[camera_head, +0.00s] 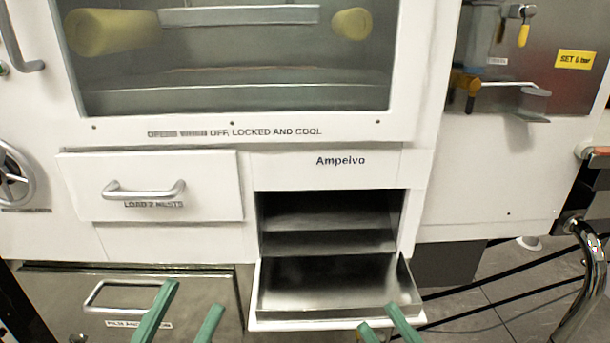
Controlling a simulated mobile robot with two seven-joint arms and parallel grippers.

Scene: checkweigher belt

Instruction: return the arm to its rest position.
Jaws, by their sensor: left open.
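My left gripper (191,297) is at the bottom of the head view, with two green fingers spread apart and nothing between them. It is in front of the lower metal panel. My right gripper (378,317) is at the bottom, right of centre, its green fingertips apart and empty. It overlaps the front edge of the pulled-out metal drawer (330,283) in the picture; I cannot tell whether it touches. The drawer looks empty. Both arms behind the fingers are out of the picture.
A white drawer front (215,183) with a curved handle is shut at left. The lower metal panel (215,285) has a handle (125,292). A handwheel (14,175) is at far left. A chrome tube frame (590,260) stands at right. Dark cables cross the floor.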

